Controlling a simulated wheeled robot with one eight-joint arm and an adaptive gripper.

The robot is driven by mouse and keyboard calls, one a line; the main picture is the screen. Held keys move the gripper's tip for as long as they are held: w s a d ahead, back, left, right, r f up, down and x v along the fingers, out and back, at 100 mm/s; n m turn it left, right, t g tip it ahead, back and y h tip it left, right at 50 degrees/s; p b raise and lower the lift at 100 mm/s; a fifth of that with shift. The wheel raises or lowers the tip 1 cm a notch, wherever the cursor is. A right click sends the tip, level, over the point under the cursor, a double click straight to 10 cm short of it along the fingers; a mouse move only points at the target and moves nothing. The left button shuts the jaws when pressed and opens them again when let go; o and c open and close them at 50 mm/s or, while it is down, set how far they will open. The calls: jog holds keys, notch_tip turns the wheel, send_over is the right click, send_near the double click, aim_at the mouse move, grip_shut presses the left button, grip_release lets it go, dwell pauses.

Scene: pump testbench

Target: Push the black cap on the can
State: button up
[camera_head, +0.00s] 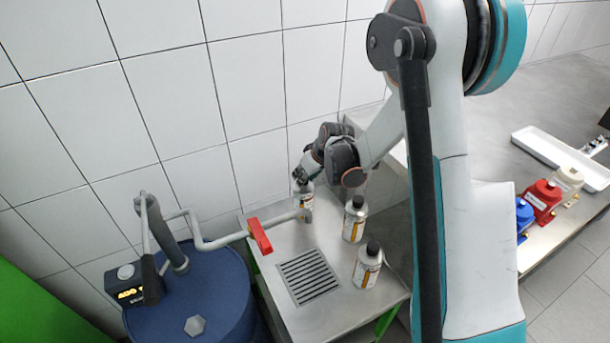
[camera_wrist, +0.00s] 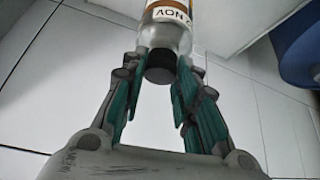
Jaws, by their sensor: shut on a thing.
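A silver can with an orange and white label (camera_head: 304,202) stands at the back of the steel bench, under my gripper (camera_head: 303,177). In the wrist view the can (camera_wrist: 172,30) shows with its black cap (camera_wrist: 160,67) towards my palm. The cap sits at the can's neck; I cannot tell whether it is fully seated. My gripper (camera_wrist: 163,68) is shut on the black cap, with one green-padded finger on each side. In the head view the gripper hides the cap.
Two more capped cans, a middle one (camera_head: 354,220) and a front one (camera_head: 368,266), stand to the right on the bench. A drain grate (camera_head: 309,276) lies in front.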

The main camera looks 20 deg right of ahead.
jog(key=shift+f, duration=0.15)
dwell(0.6)
jog(key=o, duration=0.8)
jog(key=shift+c, duration=0.2)
jog(key=o, duration=0.9)
jog(key=shift+r+p, duration=0.7)
jog(key=shift+r, duration=0.7)
jog(key=shift+r+p, duration=1.25)
jog(key=shift+r, duration=0.9)
